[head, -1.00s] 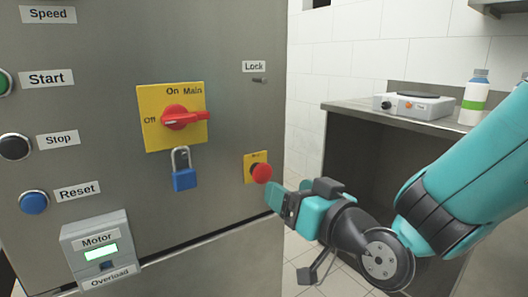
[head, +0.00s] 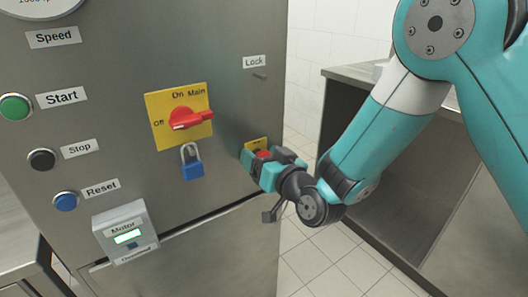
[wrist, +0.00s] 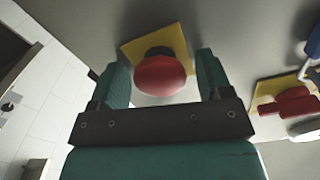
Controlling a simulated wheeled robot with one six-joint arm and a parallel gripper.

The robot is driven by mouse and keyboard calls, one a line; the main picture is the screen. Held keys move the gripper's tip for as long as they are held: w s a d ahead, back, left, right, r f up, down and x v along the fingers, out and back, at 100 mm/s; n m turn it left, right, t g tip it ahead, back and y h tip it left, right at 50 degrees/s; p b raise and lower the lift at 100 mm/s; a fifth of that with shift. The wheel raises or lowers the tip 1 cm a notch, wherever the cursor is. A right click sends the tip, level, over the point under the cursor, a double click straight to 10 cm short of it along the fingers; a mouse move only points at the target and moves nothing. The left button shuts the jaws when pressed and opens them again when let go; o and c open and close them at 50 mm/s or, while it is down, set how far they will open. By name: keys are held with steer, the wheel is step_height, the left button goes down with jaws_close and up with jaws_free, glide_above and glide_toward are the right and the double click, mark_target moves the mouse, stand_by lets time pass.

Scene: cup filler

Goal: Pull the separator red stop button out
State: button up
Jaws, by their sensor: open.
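The red stop button (wrist: 160,75) sits on a yellow plate (wrist: 152,45) on the steel cabinet face. In the head view the red button (head: 264,154) is mostly hidden by my gripper (head: 259,166), which is at the panel around it. In the wrist view my gripper (wrist: 160,85) is open, with one teal finger on each side of the button. The button head shows between the fingers, with a gap to the right finger. I cannot tell whether the left finger touches it.
Left of the button are the red main switch (head: 190,119) on its yellow plate and a blue padlock (head: 192,164). Several push buttons and a motor overload box (head: 124,232) are farther left. A steel counter (head: 350,74) stands to the right, with open tiled floor between.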

steer(key=shift+c, duration=0.4)
steer(key=c, duration=1.2)
steer(key=shift+s+d+f+b, duration=0.15)
steer(key=shift+s+d+b, duration=0.25)
steer(key=shift+b, duration=0.55)
steer(key=o, duration=1.2)
steer(key=shift+s, duration=0.1)
steer(key=shift+o, duration=0.4)
steer(key=shift+a, duration=0.1)
